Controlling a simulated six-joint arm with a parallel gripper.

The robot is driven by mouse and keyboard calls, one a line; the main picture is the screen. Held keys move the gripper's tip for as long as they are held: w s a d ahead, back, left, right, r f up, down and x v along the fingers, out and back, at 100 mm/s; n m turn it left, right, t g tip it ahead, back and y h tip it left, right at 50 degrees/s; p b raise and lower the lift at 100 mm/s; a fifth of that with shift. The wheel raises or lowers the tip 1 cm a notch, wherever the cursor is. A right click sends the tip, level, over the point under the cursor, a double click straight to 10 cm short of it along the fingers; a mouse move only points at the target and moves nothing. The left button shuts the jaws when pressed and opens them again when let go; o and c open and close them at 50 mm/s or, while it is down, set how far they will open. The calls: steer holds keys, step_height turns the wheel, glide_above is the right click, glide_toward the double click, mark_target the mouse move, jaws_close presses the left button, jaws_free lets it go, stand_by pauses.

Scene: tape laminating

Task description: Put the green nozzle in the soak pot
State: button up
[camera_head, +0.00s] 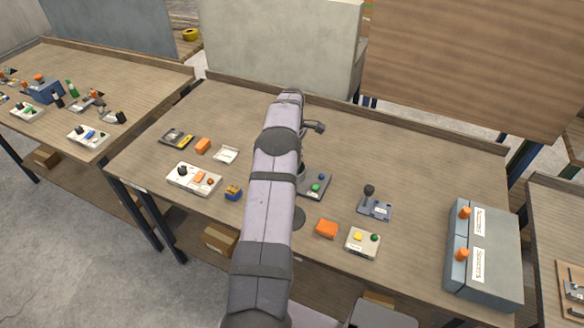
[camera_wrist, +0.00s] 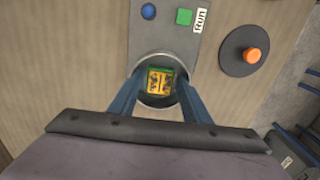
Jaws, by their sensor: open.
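In the wrist view a round grey metal pot (camera_wrist: 145,98) stands at the end of a grey panel. Inside its rim sits a squarish green-edged piece (camera_wrist: 160,80) with a yellow face and dark marks; it could be the green nozzle, but its full shape is hidden. My gripper (camera_wrist: 160,84) is open, with one blue finger on each side of this piece at the pot mouth. I cannot tell whether the fingers touch the piece or the pot. In the head view my arm hides the gripper and most of the pot.
The panel (camera_wrist: 165,35) carries a blue button, a green button and a "Run" label. A dark disc (camera_wrist: 232,62) with an orange knob is beside it. In the head view, a grey box (camera_head: 498,235) stands right; small devices and an orange block (camera_head: 327,229) lie around.

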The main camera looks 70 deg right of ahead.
step_height(320, 180, up, 7)
steer(key=shift+f+b, duration=0.15)
steer(key=shift+b, duration=0.75)
steer(key=w+a+r, duration=0.3)
steer(key=w+a, duration=0.9)
steer(key=w+a+r, duration=0.1)
steer(key=w+a, duration=0.2)
steer(key=a, duration=0.9)
steer(key=w+a+r, duration=0.1)
steer(key=w+a, duration=0.1)
steer(key=a, duration=0.9)
steer(key=s+a+f, duration=0.2)
steer(key=s+a, duration=0.5)
steer(key=a, duration=0.3)
steer(key=s+a+f, duration=0.2)
steer(key=s+a, duration=0.5)
steer(key=a, duration=0.3)
step_height(320, 180, down, 14)
steer(key=b, duration=1.5)
steer(key=shift+f, duration=0.25)
